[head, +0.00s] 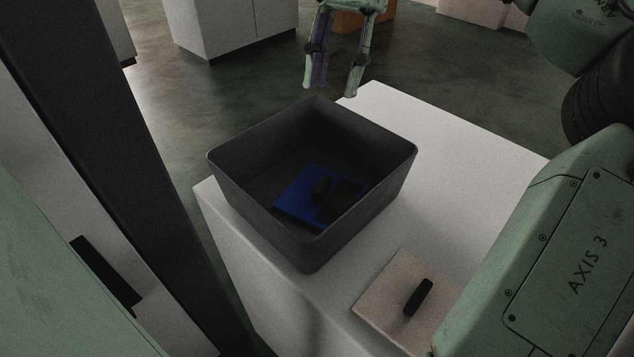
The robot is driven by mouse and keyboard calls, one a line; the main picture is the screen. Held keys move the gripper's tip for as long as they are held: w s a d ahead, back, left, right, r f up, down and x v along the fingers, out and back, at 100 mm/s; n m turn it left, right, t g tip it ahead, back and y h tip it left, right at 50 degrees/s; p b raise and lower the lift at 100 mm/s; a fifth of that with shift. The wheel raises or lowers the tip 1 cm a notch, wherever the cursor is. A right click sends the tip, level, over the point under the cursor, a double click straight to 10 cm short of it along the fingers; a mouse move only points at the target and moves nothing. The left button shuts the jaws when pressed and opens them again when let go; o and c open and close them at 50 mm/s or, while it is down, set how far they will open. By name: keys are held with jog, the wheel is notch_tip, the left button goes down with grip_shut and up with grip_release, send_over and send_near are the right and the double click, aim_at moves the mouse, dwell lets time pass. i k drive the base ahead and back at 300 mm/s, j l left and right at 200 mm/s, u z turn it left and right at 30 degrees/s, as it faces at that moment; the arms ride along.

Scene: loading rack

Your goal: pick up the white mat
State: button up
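A flat, off-white square (386,302), the only thing here that fits the white mat, lies on the white table near its front edge. A small black bar-shaped piece (418,297) stands out on its top. Its lower right part is hidden behind my arm. My gripper (333,90) is at the top of the head view, above and beyond the dark bin. Its two fingers point down and are apart, with nothing between them. It is well away from the mat.
A dark grey open bin (262,200) stands on the white table (470,165), left of the mat. A blue flat piece (291,203) with black parts lies inside it. The table's back right is clear. White cabinets (232,28) stand on the floor behind.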

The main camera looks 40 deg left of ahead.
aim_at(417, 299)
jog(key=k+j, duration=0.1)
jog(key=k, duration=0.4)
jog(key=k+j, duration=0.1)
jog(key=k, duration=0.4)
